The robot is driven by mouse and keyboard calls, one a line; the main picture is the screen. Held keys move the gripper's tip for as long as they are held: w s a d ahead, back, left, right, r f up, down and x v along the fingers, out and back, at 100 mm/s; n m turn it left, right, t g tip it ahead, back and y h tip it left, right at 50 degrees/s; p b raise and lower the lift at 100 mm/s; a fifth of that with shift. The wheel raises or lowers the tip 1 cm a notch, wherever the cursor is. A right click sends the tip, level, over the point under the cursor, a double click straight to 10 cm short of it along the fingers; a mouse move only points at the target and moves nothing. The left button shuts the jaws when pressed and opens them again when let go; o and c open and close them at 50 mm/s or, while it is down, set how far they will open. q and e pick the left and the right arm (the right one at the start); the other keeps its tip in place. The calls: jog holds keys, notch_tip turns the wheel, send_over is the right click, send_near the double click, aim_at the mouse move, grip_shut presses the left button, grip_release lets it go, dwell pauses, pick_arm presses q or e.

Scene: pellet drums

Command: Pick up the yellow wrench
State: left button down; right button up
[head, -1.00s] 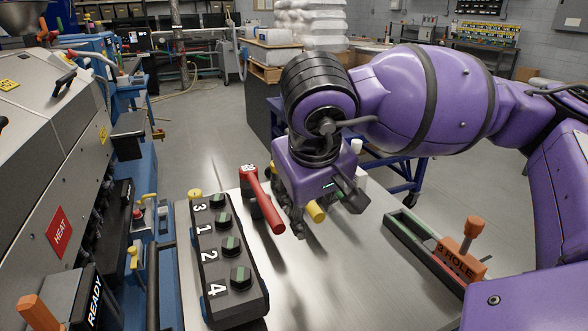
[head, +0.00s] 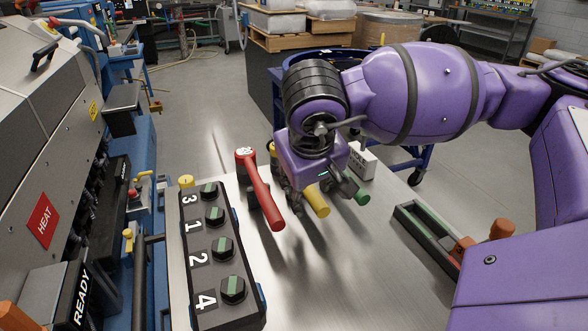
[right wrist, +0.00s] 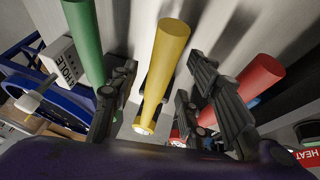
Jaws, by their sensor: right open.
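The yellow wrench's handle (head: 317,202) sticks out from under my right gripper (head: 320,192) in the head view. In the right wrist view the yellow wrench (right wrist: 164,65) runs between the spread dark fingers of my right gripper (right wrist: 165,97). The gripper is open, with gaps visible on both sides of the handle. The far end of the wrench is mostly hidden by the gripper in the head view. A red wrench (head: 262,195) lies to its left and a green handle (head: 362,197) to its right. My left gripper is out of view.
A black panel of numbered knobs (head: 218,255) stands left of the red wrench. A white hole-marked block (head: 362,160) is behind the gripper. A dark tray (head: 425,235) lies at right, partly covered by my arm. The steel bench (head: 335,280) is bare in front.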

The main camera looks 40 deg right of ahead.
jog(key=shift+x, duration=0.85)
jog(key=shift+c, duration=0.5)
grip_shut()
jog(key=shift+r, duration=0.1)
jog(key=shift+r, duration=0.1)
